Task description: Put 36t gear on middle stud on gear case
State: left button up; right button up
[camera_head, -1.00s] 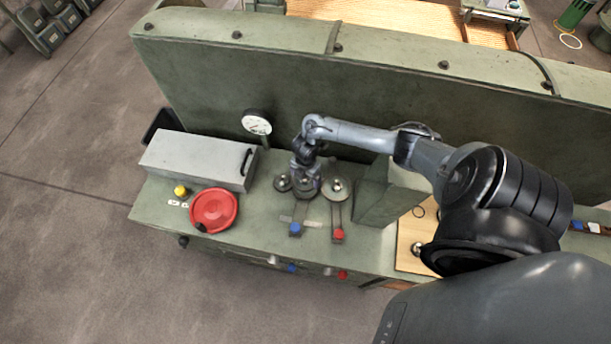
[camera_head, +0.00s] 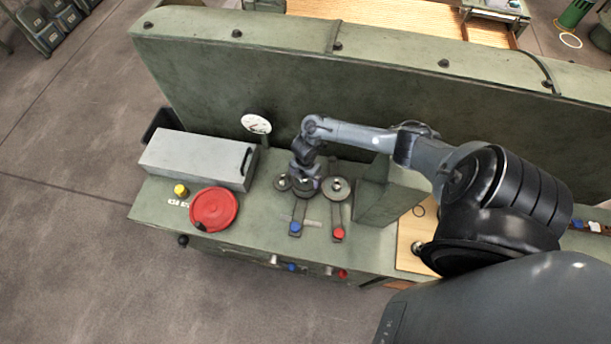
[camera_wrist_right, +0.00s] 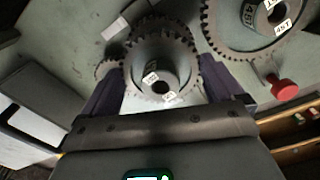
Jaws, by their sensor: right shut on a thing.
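My right gripper (camera_head: 305,182) points down over the gear case (camera_head: 268,225) and is shut on a dark toothed gear (camera_wrist_right: 160,50) with a hub. In the right wrist view the fingers (camera_wrist_right: 165,85) close on it from both sides. Its small labels are too blurred to read. In the head view the gripper mostly hides this gear, between a small gear (camera_head: 282,183) on the left and a larger gear (camera_head: 337,187) on the right. I cannot see the middle stud or tell whether the gear is seated on it. My left gripper is not in view.
A grey box (camera_head: 195,158), red handwheel (camera_head: 213,209), yellow knob (camera_head: 180,190) and gauge (camera_head: 256,123) are on the left. Blue (camera_head: 295,228) and red (camera_head: 338,233) lever knobs are in front. A tall green panel (camera_head: 340,80) stands behind. A green block (camera_head: 385,195) stands close on the right.

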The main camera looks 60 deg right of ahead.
jog(key=shift+f, duration=0.15)
jog(key=shift+w+f+b, duration=0.1)
jog(key=shift+f+b, duration=0.3)
dwell(0.4)
jog(key=o, duration=1.3)
jog(key=shift+f, duration=0.1)
jog(key=shift+r, duration=0.2)
